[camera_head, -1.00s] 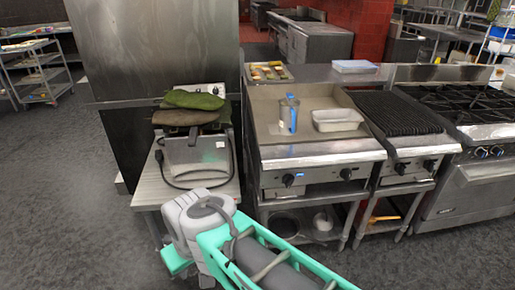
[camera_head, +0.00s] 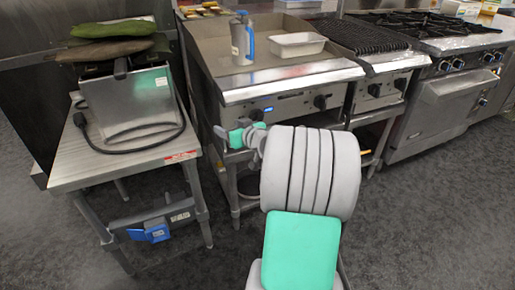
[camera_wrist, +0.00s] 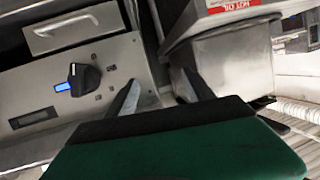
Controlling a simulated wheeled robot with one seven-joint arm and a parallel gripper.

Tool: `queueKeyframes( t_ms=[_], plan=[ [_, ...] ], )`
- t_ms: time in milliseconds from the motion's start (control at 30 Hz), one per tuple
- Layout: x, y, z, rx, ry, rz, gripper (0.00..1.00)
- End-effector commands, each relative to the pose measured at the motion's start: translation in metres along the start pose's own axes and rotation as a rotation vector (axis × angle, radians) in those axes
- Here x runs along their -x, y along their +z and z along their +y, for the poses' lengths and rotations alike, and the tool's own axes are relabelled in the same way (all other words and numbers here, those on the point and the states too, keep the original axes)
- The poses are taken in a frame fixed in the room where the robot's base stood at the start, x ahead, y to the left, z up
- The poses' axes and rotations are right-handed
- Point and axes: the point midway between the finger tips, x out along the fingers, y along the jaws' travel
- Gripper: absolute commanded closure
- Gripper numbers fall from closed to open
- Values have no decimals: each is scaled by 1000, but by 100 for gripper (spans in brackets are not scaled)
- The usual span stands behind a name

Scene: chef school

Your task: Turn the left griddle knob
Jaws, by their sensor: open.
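The griddle (camera_head: 218,62) stands in the middle of the head view, with two black knobs on its front panel. The left griddle knob (camera_head: 257,114) has a bright blue patch beside it. It also shows in the wrist view, left of the fingers, as a black knob (camera_wrist: 84,77) with the blue patch at its left. My gripper (camera_head: 238,134) is in front of the panel, below and left of the left knob in the head view, partly hidden by my arm. In the wrist view my gripper (camera_wrist: 160,88) is open, its fingers apart and empty, not touching the knob.
A steel table (camera_head: 70,170) with a box-shaped appliance (camera_head: 130,105) stands left of the griddle, across a narrow gap. A charbroiler and range stand right. Dark floor is clear in front.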

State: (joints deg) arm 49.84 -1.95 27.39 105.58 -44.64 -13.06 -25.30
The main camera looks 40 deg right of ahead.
Motion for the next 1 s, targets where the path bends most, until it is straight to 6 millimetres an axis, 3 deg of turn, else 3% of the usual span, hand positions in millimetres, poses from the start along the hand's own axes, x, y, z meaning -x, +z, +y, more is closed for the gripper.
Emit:
queueKeyframes(
  t_ms=[33, 100, 233, 367, 700, 1000],
  plan=[
    [-6, 38, 44, -25, 55, 81, 39],
    [1, 44, 86, -41, 115, 185, 39],
    [15, 46, 126, -55, 181, 289, 39],
    [7, 38, 133, -56, 188, 306, 39],
    [-49, 20, 143, -56, 186, 303, 39],
    [-55, 18, 145, -58, 188, 302, 39]
  ],
)
